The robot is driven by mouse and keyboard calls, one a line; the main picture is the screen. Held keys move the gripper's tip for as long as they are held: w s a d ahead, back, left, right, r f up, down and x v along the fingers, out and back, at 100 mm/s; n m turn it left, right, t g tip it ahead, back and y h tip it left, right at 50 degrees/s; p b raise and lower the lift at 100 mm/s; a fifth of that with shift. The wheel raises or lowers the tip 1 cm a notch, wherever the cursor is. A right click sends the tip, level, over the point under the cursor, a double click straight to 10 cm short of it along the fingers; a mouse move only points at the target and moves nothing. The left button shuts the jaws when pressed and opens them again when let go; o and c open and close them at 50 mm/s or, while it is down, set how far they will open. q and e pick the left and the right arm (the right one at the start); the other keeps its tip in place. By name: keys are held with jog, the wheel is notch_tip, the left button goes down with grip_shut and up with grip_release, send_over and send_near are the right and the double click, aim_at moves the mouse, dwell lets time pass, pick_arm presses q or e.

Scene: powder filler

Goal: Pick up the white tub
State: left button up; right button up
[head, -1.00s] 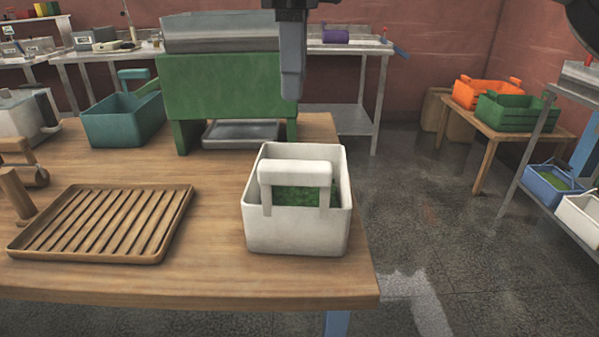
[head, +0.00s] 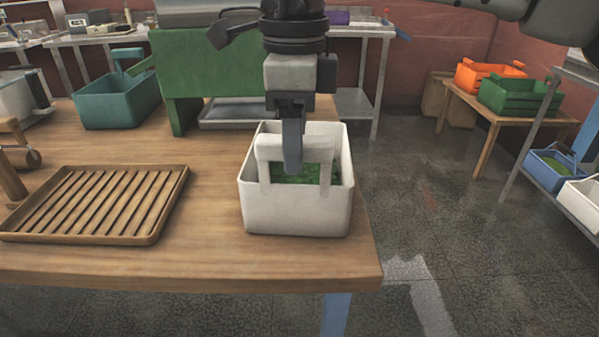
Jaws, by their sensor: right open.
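The white tub (head: 297,212) stands upright near the right end of the wooden table, with green contents inside and a white handle (head: 318,147) arching over it. My right gripper (head: 293,165) points straight down at the middle of the handle. It is open, and the near finger overlaps the handle bar in the picture. The other finger is hidden, and I cannot tell whether either touches the handle. My left gripper is out of view.
A slatted wooden tray (head: 100,205) lies left of the tub. A green machine (head: 205,75) and a teal tub (head: 118,101) stand behind. The table's right edge is close beside the white tub. Orange (head: 488,76) and green crates (head: 518,96) sit on a side table.

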aim_at(316, 202)
jog(key=shift+f, duration=1.5)
grip_shut()
jog(key=shift+r, duration=0.1)
